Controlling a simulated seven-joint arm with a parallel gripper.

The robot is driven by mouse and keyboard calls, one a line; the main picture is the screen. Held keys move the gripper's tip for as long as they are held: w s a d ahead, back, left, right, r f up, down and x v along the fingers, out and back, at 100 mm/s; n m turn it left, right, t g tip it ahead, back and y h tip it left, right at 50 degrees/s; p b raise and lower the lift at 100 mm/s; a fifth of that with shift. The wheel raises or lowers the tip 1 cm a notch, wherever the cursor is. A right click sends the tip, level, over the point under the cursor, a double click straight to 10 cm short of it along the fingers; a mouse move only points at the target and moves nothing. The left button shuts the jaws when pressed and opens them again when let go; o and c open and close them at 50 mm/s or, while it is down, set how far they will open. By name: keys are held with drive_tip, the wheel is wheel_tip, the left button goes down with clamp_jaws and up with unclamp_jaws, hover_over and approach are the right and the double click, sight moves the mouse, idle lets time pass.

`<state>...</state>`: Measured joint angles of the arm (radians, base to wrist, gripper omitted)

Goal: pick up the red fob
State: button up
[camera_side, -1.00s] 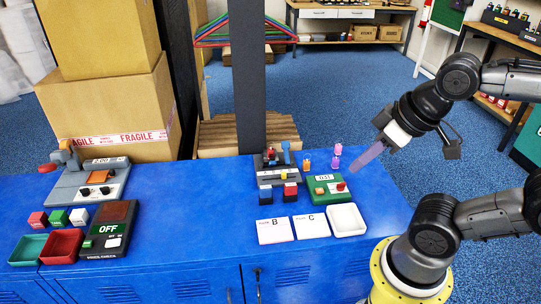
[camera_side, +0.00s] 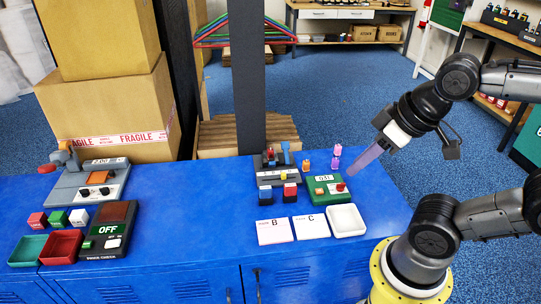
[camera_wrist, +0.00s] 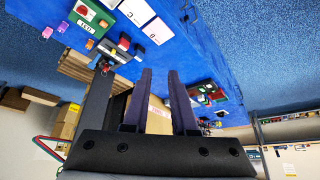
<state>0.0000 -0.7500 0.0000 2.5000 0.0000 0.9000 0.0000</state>
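A small upright red piece (camera_side: 270,153), which looks like the red fob, stands at the dark grey rack (camera_side: 278,177) right of the post. It is too small to tell its exact shape. A red-topped block (camera_side: 290,189) stands in front of the rack beside a blue-topped block (camera_side: 265,193). My gripper (camera_side: 352,170) hangs at the right, above the blue bench and apart from these things. In the wrist view my gripper (camera_wrist: 160,72) has its two fingers spread with nothing held between them.
A green box with a display (camera_side: 314,191), small orange (camera_side: 308,164) and purple (camera_side: 337,150) pieces, and a white tray (camera_side: 346,221) stand near the rack. Cards B (camera_side: 274,232) and C (camera_side: 311,226) lie in front. The dark post (camera_side: 249,90) rises behind. The bench middle is clear.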

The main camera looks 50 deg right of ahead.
drive_tip(key=shift+o, duration=1.1)
